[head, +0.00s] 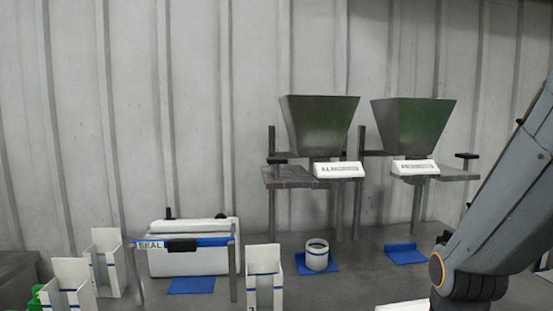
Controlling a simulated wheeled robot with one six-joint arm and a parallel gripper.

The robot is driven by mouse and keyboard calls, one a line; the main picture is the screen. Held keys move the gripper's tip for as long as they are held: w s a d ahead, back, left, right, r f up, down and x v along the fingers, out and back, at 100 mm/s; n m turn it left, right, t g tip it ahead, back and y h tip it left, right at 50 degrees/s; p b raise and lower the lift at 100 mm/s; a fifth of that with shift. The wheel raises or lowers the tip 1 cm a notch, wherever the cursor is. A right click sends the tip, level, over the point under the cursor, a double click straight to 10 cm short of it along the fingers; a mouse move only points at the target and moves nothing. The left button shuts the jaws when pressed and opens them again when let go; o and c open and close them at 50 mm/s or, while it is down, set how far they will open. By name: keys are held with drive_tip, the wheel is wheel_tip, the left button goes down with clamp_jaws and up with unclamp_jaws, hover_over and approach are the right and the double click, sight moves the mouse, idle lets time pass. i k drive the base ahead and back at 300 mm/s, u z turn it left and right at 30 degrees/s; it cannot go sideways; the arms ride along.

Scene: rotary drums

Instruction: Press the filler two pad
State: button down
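Two grey hopper fillers stand at the back, a left filler (320,125) and a right filler (413,122). Each has a white label plate, the left one (338,170) and the right one (414,167), with print too small to read surely. A black pad (278,161) sits on a post by the left filler's grey side shelf. Another black pad (466,156) sits above the right filler's side shelf. I cannot tell which filler is number two. My arm crosses the right side, but my gripper is out of view.
A white striped cup (317,256) stands on a blue mat (332,268) under the left filler. The blue mat (406,255) under the right filler is empty. A white sealer (190,260) marked SEAL stands at left. White bins (264,278) line the front. My arm partly covers the right bench.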

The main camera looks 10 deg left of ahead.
sight(275, 161)
drive_tip(key=k, duration=0.5)
drive_tip(key=u, duration=1.05)
drive_tip(key=i, duration=0.8)
drive_tip(key=z, duration=1.05)
